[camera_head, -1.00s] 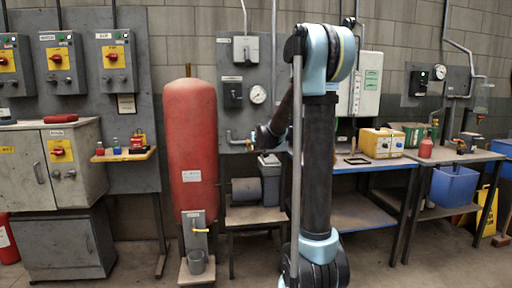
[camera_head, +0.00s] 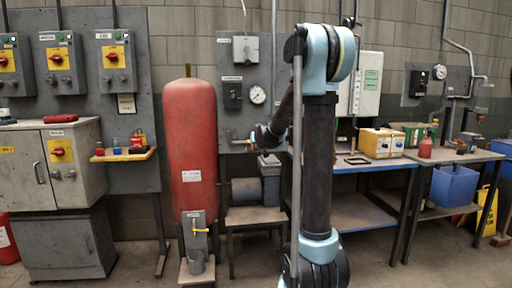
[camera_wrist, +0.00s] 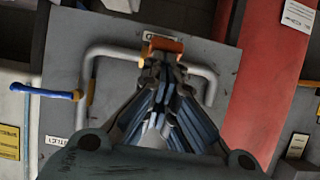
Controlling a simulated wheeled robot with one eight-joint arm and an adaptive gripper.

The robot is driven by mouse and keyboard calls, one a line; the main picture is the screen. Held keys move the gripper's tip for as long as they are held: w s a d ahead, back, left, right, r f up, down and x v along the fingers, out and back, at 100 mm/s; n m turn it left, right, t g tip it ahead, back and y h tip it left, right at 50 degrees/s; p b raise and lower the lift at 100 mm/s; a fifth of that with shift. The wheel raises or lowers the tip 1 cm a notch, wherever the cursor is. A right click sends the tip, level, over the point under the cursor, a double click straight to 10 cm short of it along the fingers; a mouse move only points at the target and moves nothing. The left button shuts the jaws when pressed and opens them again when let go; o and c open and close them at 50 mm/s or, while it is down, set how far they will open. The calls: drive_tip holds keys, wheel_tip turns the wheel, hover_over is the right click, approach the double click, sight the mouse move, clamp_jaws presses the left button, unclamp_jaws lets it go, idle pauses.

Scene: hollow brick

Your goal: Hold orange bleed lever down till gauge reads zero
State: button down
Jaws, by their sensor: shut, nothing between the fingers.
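The orange lever (camera_wrist: 165,45) shows in the wrist view on a grey panel, at the middle of a bent pale pipe (camera_wrist: 95,60). My gripper (camera_wrist: 163,68) is shut and empty. Its fingertips are right at the lever's near edge in the picture; I cannot tell whether they touch it. In the head view the round white gauge (camera_head: 257,95) is on the grey wall panel left of my arm; its needle is too small to read. The orange lever and my fingertips cannot be made out in the head view.
A blue-handled valve (camera_wrist: 47,92) sits at the left of the wrist view. A low bench (camera_head: 255,216) is under the panel, and a workbench (camera_head: 350,166) is to the right.

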idle(0.8)
drive_tip(key=a+r+v, duration=0.1)
drive_tip(key=v, duration=1.1)
drive_tip(key=shift+d+r, duration=0.45)
drive_tip(key=shift+r, duration=0.05)
drive_tip(key=s+d+f+g, duration=0.2)
drive_tip(key=s+f, duration=0.7)
drive_tip(key=s, duration=0.5)
drive_tip(key=s+d+f+g, duration=0.2)
drive_tip(key=s+f+g, duration=0.3)
drive_tip(key=s, duration=1)
drive_tip(key=s+d+f+g+h, duration=0.1)
drive_tip(key=s+d+f+g, duration=0.2)
drive_tip(key=s+f, duration=0.9)
drive_tip(key=s, duration=0.2)
drive_tip(key=shift+s+f+m+g, duration=0.3)
drive_tip(key=shift+s+m+g, duration=0.1)
